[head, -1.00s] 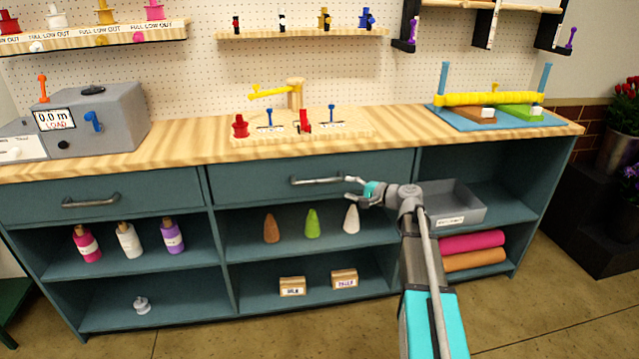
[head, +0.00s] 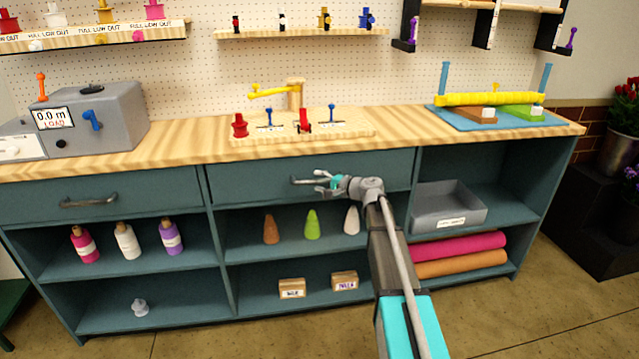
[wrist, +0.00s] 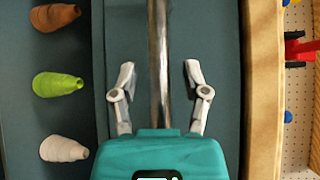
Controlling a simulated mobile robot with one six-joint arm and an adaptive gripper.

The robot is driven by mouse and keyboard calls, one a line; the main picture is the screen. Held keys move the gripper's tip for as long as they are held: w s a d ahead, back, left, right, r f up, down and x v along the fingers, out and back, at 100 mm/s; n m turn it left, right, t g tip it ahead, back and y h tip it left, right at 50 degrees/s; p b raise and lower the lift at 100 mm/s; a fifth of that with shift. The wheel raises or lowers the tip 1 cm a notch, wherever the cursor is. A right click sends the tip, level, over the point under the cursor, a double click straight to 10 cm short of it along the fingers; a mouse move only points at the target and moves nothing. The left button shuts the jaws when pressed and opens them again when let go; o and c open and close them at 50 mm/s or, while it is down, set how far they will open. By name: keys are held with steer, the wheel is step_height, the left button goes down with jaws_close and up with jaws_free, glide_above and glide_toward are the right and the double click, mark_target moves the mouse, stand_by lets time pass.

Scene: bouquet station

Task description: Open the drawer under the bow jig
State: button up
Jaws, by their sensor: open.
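The drawer (head: 235,182) under the bow jig (head: 300,121) is flush with the cabinet front, closed. Its metal bar handle (head: 298,181) runs across the front, with its right part hidden behind my gripper (head: 325,181) in the head view. In the wrist view the handle (wrist: 158,60) runs between the two spread fingers of my gripper (wrist: 158,80), with a gap on each side. The gripper is open and holds nothing. The bow jig is a wooden board with a yellow-armed post, on the counter above the drawer.
Brown, green and white cones (head: 312,224) stand on the shelf just below the drawer. A grey bin (head: 449,207) sits in the bay to the right. Another drawer (head: 130,193) is closed at left. The wooden counter edge (head: 200,158) overhangs above.

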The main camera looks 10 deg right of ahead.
jaws_close()
stand_by(0.3)
stand_by(0.3)
